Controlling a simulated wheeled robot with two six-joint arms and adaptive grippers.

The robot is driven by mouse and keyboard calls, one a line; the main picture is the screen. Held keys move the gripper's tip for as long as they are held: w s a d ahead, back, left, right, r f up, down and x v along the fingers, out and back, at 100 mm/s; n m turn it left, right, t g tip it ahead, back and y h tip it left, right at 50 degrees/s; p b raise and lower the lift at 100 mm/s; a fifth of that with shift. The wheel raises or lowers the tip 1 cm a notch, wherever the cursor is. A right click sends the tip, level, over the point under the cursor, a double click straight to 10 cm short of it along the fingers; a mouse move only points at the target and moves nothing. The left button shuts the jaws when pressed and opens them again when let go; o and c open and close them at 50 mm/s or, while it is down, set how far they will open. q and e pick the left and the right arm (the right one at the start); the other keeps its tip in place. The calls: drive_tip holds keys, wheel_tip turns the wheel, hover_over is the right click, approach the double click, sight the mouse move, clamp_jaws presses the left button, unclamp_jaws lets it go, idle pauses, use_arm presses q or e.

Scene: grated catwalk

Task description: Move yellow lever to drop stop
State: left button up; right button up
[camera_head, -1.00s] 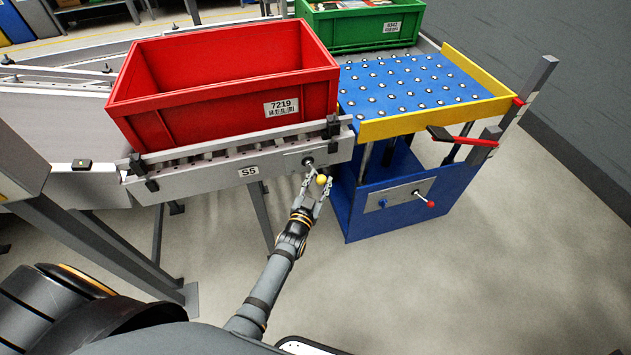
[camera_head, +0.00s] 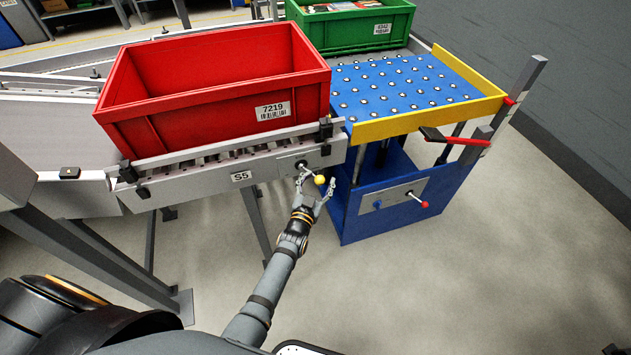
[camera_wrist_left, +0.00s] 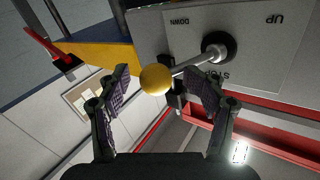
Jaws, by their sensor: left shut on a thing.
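The yellow lever's ball knob (camera_head: 320,180) stands out from its pivot on the S5 conveyor's side panel, below the red crate. In the left wrist view the ball (camera_wrist_left: 155,79) sits at the end of a grey shaft that runs to a round black pivot (camera_wrist_left: 218,47). The pivot plate (camera_wrist_left: 240,20) shows upside-down words UP and DOWN, and a partly covered word that looks like STOP. My left gripper (camera_head: 315,190) is shut on the yellow lever, with a finger on either side near the ball. My right gripper is not in view.
A red crate (camera_head: 215,85) marked 7219 rests on the conveyor. A blue ball-top lift table (camera_head: 400,90) with yellow edges stands to the right, with a red-knobbed lever (camera_head: 424,204) and a red-handled arm (camera_head: 450,138). A green crate (camera_head: 355,27) stands behind. Floor at front right is clear.

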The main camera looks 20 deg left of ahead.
use_arm(q)
drive_tip(key=o, duration=0.5)
drive_tip(key=shift+w+d+r, duration=0.15)
drive_tip(key=shift+d+r, duration=0.1)
drive_tip(key=shift+r, duration=0.05)
drive_tip(key=shift+c, duration=0.5)
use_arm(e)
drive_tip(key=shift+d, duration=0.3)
use_arm(q)
drive_tip(key=shift+f, duration=0.1)
drive_tip(key=s, duration=1.2)
drive_tip(key=shift+a+f, duration=0.15)
drive_tip(key=shift+a, duration=0.15)
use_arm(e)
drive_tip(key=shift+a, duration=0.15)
use_arm(q)
drive_tip(key=shift+s, duration=0.1)
